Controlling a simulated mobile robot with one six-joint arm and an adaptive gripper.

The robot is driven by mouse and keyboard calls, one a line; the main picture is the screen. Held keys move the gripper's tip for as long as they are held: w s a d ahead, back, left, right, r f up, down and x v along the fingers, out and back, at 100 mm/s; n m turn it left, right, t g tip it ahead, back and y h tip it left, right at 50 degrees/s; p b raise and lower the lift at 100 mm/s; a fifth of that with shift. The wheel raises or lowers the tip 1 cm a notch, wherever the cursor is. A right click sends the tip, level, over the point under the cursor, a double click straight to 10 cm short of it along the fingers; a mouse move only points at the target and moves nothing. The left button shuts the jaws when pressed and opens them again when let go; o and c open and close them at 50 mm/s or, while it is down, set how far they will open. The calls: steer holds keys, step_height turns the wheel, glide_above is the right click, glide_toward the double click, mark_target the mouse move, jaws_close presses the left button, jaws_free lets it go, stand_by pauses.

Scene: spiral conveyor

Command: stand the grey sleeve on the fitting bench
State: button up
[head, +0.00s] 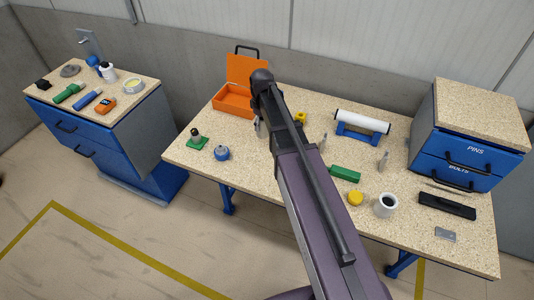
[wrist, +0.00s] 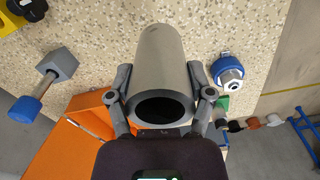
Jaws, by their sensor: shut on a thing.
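The grey sleeve (wrist: 158,58) is a thick hollow cylinder, seen in the wrist view with its dark open end toward the camera. My gripper (wrist: 161,76) is shut on it, one finger on each side. Behind the sleeve is the speckled top of a bench (wrist: 110,40); I cannot tell whether the sleeve touches it. In the head view my arm reaches over the middle bench (head: 260,188) and hides the sleeve and most of the gripper. A second bench (head: 133,92) with blue drawers stands at the left; the pictures do not show which is the fitting bench.
On the middle bench are an open orange box (head: 233,105), a blue round part (head: 222,153), a green-based part (head: 197,144), a white roll (head: 362,121), a green block (head: 345,174), a mug (head: 385,208) and a drawer unit (head: 432,138). The front left bench top is fairly clear.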

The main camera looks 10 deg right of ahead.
mark_target(266, 137)
steer(key=s+f+b, duration=0.2)
steer(key=s, duration=1.6)
steer(key=shift+a+f+n, duration=0.3)
steer(key=shift+a+f, duration=0.05)
steer(key=shift+a, duration=0.1)
steer(key=shift+w, duration=0.1)
steer(key=w, duration=0.5)
steer(key=w+d+f+b, duration=0.1)
steer(key=w, duration=0.8)
steer(key=shift+w+d+f+b, duration=0.15)
steer(key=shift+w+d+b, duration=0.15)
steer(key=shift+d, duration=0.05)
steer(key=shift+w, duration=0.35)
steer(key=shift+w+d+f+b, duration=0.1)
steer(key=shift+w+f+b, duration=0.05)
steer(key=shift+f+b, duration=0.35)
steer(key=shift+w+f+b, duration=0.15)
steer(key=shift+f+b, duration=1.2)
steer(key=shift+f, duration=0.15)
